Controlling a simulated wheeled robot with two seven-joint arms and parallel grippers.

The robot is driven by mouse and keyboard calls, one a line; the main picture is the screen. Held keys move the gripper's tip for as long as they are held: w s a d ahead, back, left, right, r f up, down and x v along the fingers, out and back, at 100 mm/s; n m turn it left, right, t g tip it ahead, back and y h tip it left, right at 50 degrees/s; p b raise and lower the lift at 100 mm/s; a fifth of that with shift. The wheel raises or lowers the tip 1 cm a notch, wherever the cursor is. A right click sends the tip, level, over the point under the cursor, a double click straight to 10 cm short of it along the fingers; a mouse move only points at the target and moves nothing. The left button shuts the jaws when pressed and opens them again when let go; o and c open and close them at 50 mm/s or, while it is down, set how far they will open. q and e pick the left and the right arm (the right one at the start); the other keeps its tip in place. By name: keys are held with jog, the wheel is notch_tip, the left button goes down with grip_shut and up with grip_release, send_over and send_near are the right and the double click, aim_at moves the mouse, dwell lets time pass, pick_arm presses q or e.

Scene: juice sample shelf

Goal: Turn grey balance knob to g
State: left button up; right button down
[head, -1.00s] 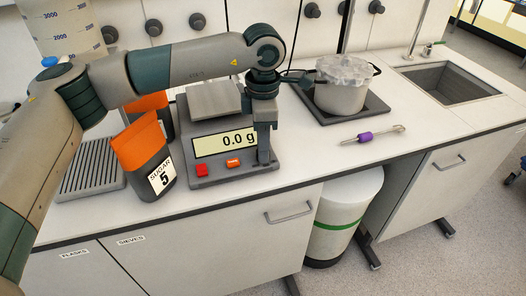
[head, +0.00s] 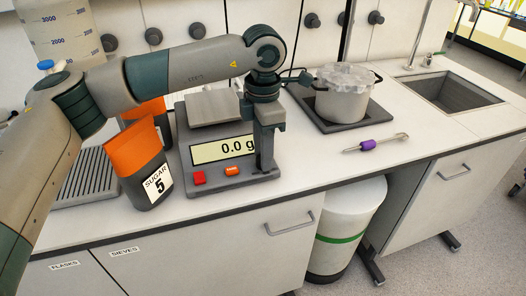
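The balance (head: 187,160) stands on the bench with a square grey pan (head: 213,106). My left gripper (head: 266,166) points down over the right end of the front panel, beside the display. The grey knob cannot be made out; the gripper covers that part of the panel. Whether its fingers are apart or closed on something does not show. My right gripper is not in view.
A sugar bag (head: 136,158) with an orange top stands left of the balance, near a ribbed tray (head: 85,183). A pot (head: 343,95) on a dark plate stands right. A purple-handled tool (head: 368,145) lies on the bench. A sink (head: 455,94) is far right.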

pick_arm(q)
jog(key=shift+o, duration=1.2)
jog(key=shift+r, duration=0.5)
notch_tip(320, 180, up, 7)
jog(key=shift+f+b, duration=0.1)
jog(key=shift+b, duration=0.5)
notch_tip(320, 180, up, 10)
jog(key=shift+f+b, duration=0.2)
jog(key=shift+b, duration=0.1)
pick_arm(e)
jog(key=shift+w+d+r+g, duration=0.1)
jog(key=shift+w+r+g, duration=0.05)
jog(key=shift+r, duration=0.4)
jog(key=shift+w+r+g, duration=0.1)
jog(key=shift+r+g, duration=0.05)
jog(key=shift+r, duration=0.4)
